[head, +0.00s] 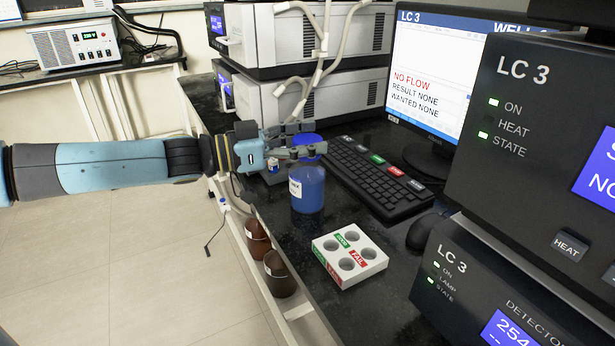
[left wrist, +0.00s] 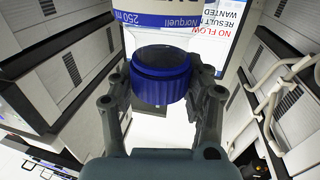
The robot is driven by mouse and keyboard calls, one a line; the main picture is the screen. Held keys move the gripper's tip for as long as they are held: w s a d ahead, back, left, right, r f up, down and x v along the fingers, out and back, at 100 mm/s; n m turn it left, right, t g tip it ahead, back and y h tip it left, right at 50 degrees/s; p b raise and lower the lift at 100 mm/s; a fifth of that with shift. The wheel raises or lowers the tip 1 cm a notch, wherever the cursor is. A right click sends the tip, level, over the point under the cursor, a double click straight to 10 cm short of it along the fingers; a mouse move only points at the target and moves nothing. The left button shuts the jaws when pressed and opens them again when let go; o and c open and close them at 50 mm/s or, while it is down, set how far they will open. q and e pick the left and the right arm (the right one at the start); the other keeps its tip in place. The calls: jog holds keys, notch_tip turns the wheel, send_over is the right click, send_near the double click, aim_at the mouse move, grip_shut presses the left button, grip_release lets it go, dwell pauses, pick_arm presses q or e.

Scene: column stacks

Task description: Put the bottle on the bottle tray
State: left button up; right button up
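The bottle (head: 307,188) is blue, with a white label and a blue cap, and is upright over the black bench in front of the keyboard. My left gripper (head: 306,142) reaches in from the left at cap height, with one finger on each side of the cap. In the left wrist view the blue cap (left wrist: 160,80) sits closely between the two fingers, with the bottle's label beyond it. The gripper looks shut on the bottle; whether the bottle's base touches the bench is unclear. I cannot make out the bottle tray. My right gripper is not in view.
A white four-hole rack (head: 350,256) stands on the bench just in front of the bottle. The keyboard (head: 378,178) and mouse (head: 424,231) lie to the right, before the monitor (head: 440,80). Dark instruments (head: 560,130) fill the right. Brown bottles (head: 279,273) sit below the bench edge.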

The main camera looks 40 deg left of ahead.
pick_arm(q)
grip_shut()
jog(key=shift+r, duration=0.1)
